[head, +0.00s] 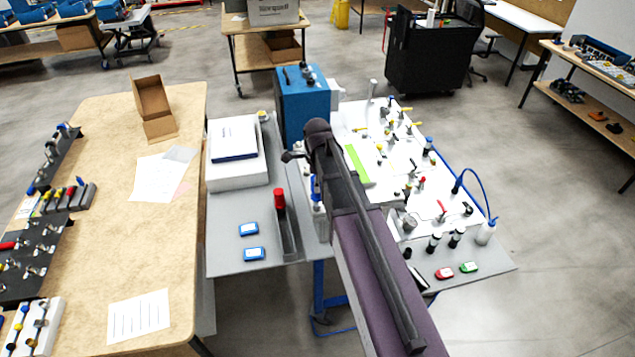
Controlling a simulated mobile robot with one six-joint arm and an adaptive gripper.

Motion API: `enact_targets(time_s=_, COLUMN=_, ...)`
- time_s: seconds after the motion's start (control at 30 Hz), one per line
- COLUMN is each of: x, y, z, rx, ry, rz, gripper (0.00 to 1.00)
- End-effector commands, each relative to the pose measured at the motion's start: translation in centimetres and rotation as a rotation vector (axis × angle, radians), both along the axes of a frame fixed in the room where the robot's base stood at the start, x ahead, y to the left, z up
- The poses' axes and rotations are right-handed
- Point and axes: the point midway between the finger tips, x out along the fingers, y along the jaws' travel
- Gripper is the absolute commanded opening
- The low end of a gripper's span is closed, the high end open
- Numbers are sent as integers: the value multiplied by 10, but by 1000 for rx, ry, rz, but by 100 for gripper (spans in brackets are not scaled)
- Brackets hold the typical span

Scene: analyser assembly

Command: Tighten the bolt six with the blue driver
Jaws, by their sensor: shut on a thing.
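My arm reaches up from the bottom edge to a dark end above the table. My gripper (293,156) appears as a small dark shape at the left of that end, partly hidden. It is shut; the held tool is hard to make out. A slim upright blue piece (315,188), apparently the blue driver, shows just below, close against the arm. The analyser's white boards (378,133) carry many small fittings and coloured levers. Bolt six cannot be told apart at this size, and my arm covers part of the boards.
A red-handled tool (279,199) stands by a narrow grey rack (288,240). Two blue boxes (249,229) lie left of it. A blue housing (303,105) stands behind the arm's end. A white box (236,170) and a wooden table (110,240) are at left.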

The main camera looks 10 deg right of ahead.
Motion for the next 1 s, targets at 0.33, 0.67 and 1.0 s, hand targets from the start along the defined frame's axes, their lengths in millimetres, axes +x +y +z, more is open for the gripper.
enact_targets(time_s=0.33, x=1, y=0, z=15, rx=0, ry=-2, rz=-1, gripper=0)
enact_targets(time_s=0.67, x=1, y=0, z=27, rx=0, ry=-1, rz=-1, gripper=0)
enact_targets(time_s=1.0, x=1, y=0, z=39, rx=0, ry=-1, rz=-1, gripper=0)
